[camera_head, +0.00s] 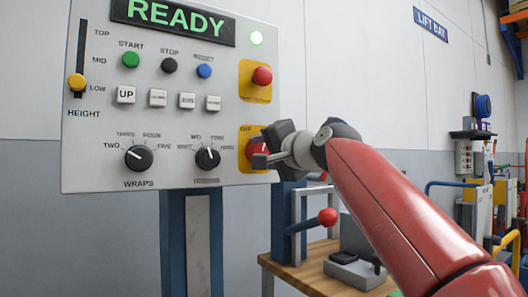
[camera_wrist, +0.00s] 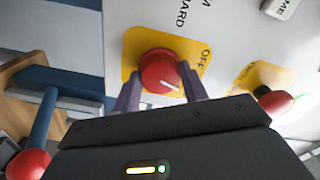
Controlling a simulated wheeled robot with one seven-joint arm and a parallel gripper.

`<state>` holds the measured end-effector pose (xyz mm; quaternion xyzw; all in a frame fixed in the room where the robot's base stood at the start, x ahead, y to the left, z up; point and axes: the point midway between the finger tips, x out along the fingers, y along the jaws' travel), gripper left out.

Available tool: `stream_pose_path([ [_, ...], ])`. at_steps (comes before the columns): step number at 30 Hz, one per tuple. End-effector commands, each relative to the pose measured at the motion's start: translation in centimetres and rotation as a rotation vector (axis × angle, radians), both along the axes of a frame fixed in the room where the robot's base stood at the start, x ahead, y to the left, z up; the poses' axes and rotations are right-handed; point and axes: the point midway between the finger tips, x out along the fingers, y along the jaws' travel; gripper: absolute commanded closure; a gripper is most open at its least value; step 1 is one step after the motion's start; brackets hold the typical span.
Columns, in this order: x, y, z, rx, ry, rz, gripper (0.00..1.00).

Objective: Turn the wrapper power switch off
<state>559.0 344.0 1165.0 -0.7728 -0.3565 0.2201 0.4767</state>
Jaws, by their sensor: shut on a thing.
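The wrapper control panel (camera_head: 110,100) is grey and its display reads READY, with a lit green lamp. The power switch (camera_wrist: 163,75) is a red rotary knob with a white pointer line on a yellow plate. OFF is printed on the plate beside it in the wrist view. In the head view the switch's plate (camera_head: 246,137) is partly hidden by my gripper (camera_head: 262,150). My gripper's fingers (camera_wrist: 160,92) stand on either side of the red knob and are closed on it. The pointer line slants and does not clearly point at the OFF word.
A red emergency button (camera_head: 262,76) sits on a yellow plate above the switch. Dials, buttons and a height slider (camera_head: 77,82) fill the rest of the panel. A wooden bench (camera_head: 315,275) with a red-knobbed lever (camera_head: 327,216) stands below right.

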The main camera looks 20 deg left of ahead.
Motion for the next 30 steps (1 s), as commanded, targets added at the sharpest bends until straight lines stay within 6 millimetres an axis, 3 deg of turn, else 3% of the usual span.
stream_pose_path([
  [30,0.05,-0.04,0.01,-0.598,-0.702,-0.002,0.80],
])
